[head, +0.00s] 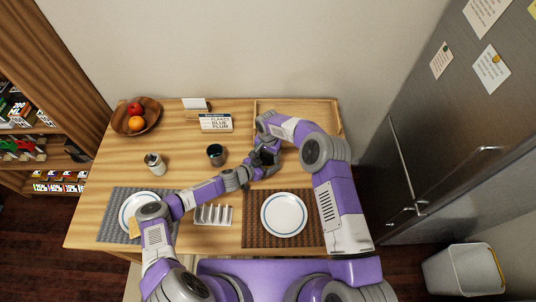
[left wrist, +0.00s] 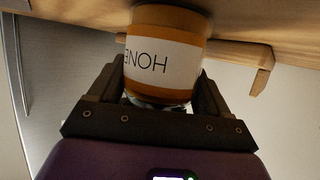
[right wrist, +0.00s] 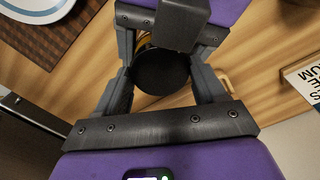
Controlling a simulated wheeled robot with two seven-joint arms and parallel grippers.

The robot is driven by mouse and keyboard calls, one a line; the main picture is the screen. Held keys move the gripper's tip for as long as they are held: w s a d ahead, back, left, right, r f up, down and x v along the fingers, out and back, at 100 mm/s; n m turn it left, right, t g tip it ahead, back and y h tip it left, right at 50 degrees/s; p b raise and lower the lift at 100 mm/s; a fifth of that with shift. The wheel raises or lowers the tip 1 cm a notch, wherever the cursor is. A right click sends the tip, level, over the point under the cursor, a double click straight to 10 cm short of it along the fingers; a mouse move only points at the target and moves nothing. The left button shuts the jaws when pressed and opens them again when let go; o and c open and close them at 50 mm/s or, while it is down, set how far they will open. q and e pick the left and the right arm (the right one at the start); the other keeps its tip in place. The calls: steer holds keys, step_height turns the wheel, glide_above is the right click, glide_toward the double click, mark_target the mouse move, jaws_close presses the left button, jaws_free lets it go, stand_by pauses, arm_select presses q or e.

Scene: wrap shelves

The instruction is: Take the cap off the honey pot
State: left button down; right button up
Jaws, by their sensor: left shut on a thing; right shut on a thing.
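The honey pot (left wrist: 160,60) is an amber jar with a white label, its lettering upside down in the left wrist view. My left gripper (head: 250,173) is shut on its body, one finger on each side. The dark round cap (right wrist: 160,71) shows in the right wrist view between the fingers of my right gripper (head: 266,154), which is shut on it. A sliver of amber jar shows beside the cap. Both grippers meet at the pot, which is mostly hidden in the head view. I cannot tell whether the cap still touches the jar.
A dark cup (head: 216,155) and a small jar (head: 154,163) stand to the left. A white rack (head: 213,215) and a plate (head: 284,214) on a brown mat lie in front. A wooden tray (head: 300,103) is behind. A fruit bowl (head: 121,122) stands back left.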

steer(key=n, duration=0.3)
steer(key=o, duration=1.2)
steer(key=shift+c, duration=0.2)
step_height(320, 180, up, 4)
steer(key=shift+a+r, duration=0.1)
steer(key=shift+r, duration=0.2)
steer(key=shift+c, duration=0.3)
step_height(320, 180, up, 3)
steer(key=m, duration=0.6)
steer(key=shift+s+r, duration=0.1)
steer(key=shift+m, duration=0.3)
steer(key=shift+f, duration=3.9)
